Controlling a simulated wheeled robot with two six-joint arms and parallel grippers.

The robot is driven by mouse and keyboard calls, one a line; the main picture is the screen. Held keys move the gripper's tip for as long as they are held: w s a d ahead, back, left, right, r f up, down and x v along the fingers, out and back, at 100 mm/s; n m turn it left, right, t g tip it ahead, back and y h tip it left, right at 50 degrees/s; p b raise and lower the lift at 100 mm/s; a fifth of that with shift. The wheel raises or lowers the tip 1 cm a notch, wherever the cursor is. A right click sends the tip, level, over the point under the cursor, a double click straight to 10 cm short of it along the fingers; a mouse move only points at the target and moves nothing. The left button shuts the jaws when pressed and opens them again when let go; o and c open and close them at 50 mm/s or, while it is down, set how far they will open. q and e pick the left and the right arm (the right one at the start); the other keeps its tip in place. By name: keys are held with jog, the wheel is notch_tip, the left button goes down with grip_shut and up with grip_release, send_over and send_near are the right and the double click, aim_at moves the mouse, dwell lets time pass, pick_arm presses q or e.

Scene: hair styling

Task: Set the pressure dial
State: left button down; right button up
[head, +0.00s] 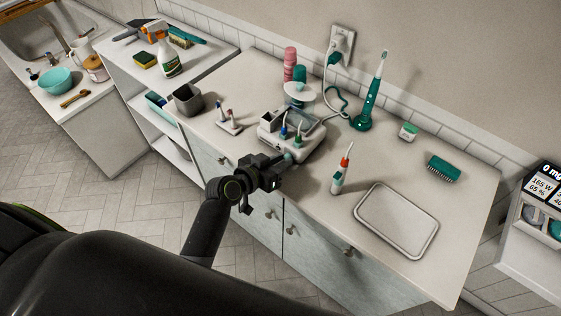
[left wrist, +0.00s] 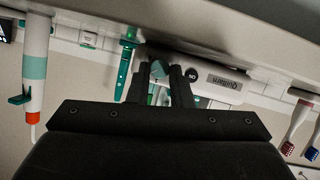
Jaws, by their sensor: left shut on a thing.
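The oral-care device (head: 313,146) stands near the front edge of the counter, a pale boxy base with a tank and small coloured tips on top. In the left wrist view its front (left wrist: 225,82) is upside down, with a round dark "ON" button (left wrist: 192,74) and a label. A teal dial (left wrist: 158,70) on that front sits between my left gripper's fingertips (left wrist: 160,78). My left gripper (head: 284,162) reaches the device's front face from the left in the head view and is shut on the dial. The dial's setting cannot be read. My right gripper is not in view.
A white handpiece with an orange tip (head: 341,170) stands right of the device, near an empty metal tray (head: 396,222). A teal electric toothbrush (head: 370,95) stands behind. A brush-head holder (head: 229,124) and grey cup (head: 188,99) are to the left. Drawer knobs stick out below.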

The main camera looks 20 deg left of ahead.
pick_arm(q)
jog(key=shift+a+n+h+b, duration=0.1)
jog(key=shift+n+h+b, duration=0.35)
jog(key=shift+n, duration=0.35)
jog(key=shift+w, duration=0.1)
jog(key=c, duration=1.3)
grip_release()
jog(key=shift+a, duration=0.1)
jog(key=shift+s+a, duration=0.15)
jog(key=shift+s, duration=0.25)
jog(key=b+v, duration=0.2)
jog(key=v, duration=1.4)
jog(key=shift+a+r, duration=0.3)
jog(key=shift+r, duration=0.1)
